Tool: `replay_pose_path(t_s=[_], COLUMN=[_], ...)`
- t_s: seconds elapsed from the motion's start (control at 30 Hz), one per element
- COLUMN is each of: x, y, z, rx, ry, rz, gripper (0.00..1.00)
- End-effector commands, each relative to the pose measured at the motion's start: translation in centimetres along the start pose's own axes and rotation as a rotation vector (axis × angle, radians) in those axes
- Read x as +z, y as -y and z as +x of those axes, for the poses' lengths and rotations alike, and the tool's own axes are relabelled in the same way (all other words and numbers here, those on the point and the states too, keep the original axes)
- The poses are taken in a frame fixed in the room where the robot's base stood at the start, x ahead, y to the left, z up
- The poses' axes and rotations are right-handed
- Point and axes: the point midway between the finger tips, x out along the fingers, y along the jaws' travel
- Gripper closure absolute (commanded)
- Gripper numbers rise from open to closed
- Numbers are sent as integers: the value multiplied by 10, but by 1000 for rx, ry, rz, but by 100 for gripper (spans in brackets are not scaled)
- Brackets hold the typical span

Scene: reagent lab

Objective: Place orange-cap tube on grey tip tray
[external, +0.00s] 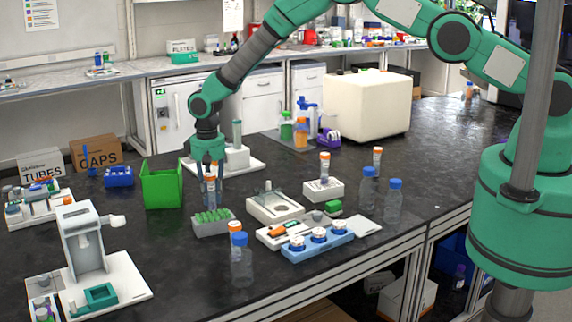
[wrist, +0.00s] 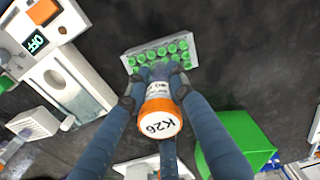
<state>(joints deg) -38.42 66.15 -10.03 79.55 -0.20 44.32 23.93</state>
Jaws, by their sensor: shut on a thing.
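My gripper (external: 210,187) is shut on an orange-cap tube (external: 211,169) and holds it upright just behind the grey tip tray (external: 212,230). In the wrist view the fingers of my gripper (wrist: 159,80) close around the tube, whose orange cap (wrist: 160,118) faces the camera and reads K26. The grey tip tray (wrist: 127,64), full of green tips, lies just beyond the tube's lower end. The tube's lower end is partly hidden, and I cannot tell whether it touches the tray.
A green bin (external: 163,186) stands left of my gripper. A white instrument (external: 275,206) is right of the tray. Another orange-cap tube (external: 235,228) and a blue-cap bottle (external: 241,262) stand in front. Bare black bench lies left of the tray.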

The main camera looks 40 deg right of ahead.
Motion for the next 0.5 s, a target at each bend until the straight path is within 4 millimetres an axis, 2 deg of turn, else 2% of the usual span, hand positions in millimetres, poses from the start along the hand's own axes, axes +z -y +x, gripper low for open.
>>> replay_pose_path(t_s=[0.2, 0.5], x=[1, 0], y=[0, 0], z=[20, 27], rx=[1, 0], ry=[2, 0], rz=[0, 0], gripper=[88, 88])
